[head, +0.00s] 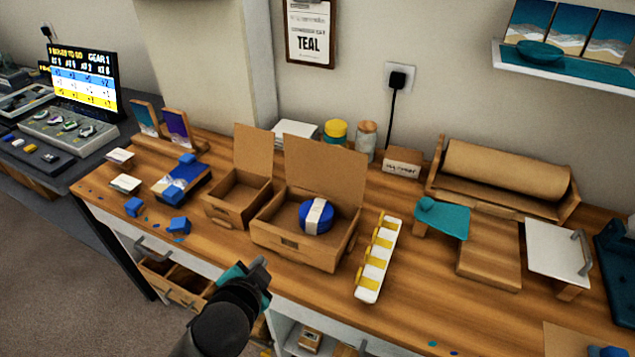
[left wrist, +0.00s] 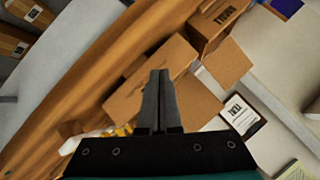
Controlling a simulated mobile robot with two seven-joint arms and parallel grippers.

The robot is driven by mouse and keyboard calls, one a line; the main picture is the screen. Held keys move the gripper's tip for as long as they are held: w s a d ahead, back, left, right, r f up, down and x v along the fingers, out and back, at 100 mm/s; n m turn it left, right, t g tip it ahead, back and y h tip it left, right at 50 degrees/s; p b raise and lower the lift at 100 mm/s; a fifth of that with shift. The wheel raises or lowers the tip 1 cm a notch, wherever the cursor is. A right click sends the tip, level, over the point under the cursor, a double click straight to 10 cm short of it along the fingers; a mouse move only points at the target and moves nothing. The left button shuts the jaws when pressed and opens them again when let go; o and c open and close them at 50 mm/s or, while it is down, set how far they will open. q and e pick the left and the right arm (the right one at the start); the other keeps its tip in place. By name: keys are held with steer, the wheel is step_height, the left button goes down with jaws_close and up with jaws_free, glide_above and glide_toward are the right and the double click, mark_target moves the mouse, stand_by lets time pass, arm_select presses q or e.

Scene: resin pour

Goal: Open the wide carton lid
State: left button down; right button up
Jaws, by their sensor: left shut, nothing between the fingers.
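The wide carton (head: 290,245) stands on the wooden bench, and its lid (head: 325,168) stands up at the back edge, open. A blue round item with a white band (head: 316,216) sits inside. My left gripper (head: 262,265) is in front of the carton near the bench's front edge, shut and empty. In the left wrist view the shut fingers (left wrist: 158,76) overlap the carton (left wrist: 148,82); I cannot tell from it whether they touch. My right gripper is out of view.
A narrower carton (head: 225,208) with its lid raised stands directly left. A white strip with yellow clips (head: 377,260) lies close on the right. Jars (head: 366,142) and a small box (head: 402,162) stand behind. An open drawer (head: 175,285) juts out below the bench at left.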

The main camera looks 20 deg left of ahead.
mark_target(323, 160)
arm_select(q)
steer(key=w+r+m+t+h, duration=0.1)
steer(key=w+r+m+t, duration=0.1)
steer(key=w+m, duration=0.1)
steer(key=w+d+r+m+t+h, duration=0.1)
steer(key=w+r+m+t+h, duration=0.1)
steer(key=m, duration=0.3)
steer(key=w+d+r+m+t+h, duration=0.1)
steer(key=w+r+m+t, duration=0.2)
steer(key=m, duration=0.1)
steer(key=shift+w+d+r+m, duration=0.2)
steer(key=shift+w+r+m, duration=0.1)
steer(key=shift+w+m, duration=0.1)
steer(key=shift+h, duration=0.4)
steer(key=w, duration=0.9)
steer(key=w+d, duration=0.1)
steer(key=w, duration=0.3)
steer(key=shift+w+f+b, duration=0.2)
steer(key=shift+w+b, duration=0.15)
steer(key=shift+w, duration=0.05)
